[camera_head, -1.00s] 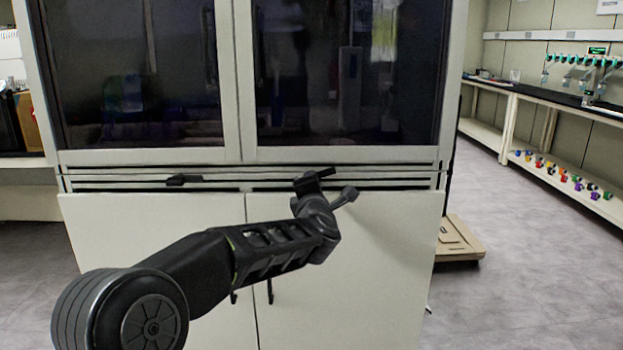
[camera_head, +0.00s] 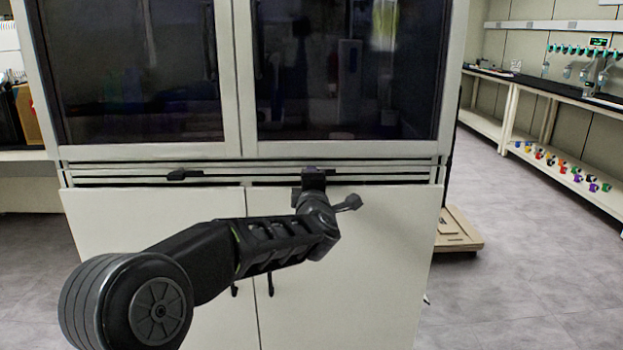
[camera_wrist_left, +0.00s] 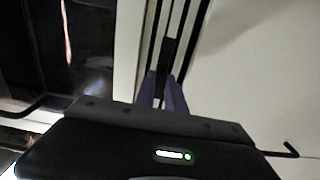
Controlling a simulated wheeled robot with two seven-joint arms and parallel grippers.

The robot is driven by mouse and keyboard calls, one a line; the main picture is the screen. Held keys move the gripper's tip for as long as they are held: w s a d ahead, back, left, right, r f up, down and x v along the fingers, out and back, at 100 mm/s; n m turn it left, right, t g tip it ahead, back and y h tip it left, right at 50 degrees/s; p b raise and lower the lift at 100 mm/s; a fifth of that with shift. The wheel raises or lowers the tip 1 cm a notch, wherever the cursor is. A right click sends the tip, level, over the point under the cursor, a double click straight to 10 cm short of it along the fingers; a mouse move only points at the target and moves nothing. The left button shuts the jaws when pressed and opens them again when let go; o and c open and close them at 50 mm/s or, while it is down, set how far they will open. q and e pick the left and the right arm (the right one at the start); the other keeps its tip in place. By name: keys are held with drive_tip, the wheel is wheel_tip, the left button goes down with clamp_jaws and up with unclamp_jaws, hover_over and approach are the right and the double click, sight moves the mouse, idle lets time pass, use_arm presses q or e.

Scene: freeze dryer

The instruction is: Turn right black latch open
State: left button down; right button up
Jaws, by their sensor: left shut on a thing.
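The right black latch (camera_head: 327,172) sits on the rail under the right glass door of the freeze dryer. My left gripper (camera_head: 313,180) covers part of it in the head view, and a short piece shows to its right. In the left wrist view the fingers (camera_wrist_left: 161,90) are shut around the dark latch (camera_wrist_left: 167,54). The latch looks about level, in line with the rail. The left black latch (camera_head: 184,175) also lies along the rail, with nothing touching it. My right gripper is not in view.
White lower cabinet doors (camera_head: 375,250) with dark handles (camera_head: 270,283) stand below the rail, close under my left arm. A wooden pallet-like base (camera_head: 457,232) is on the floor to the right. A bench (camera_head: 560,88) with coloured items on its lower shelf runs along the right wall.

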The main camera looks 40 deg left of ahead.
use_arm(q)
drive_tip(key=c, duration=1.4)
unclamp_jaws()
drive_tip(key=v, duration=0.7)
drive_tip(key=shift+s+d, duration=0.3)
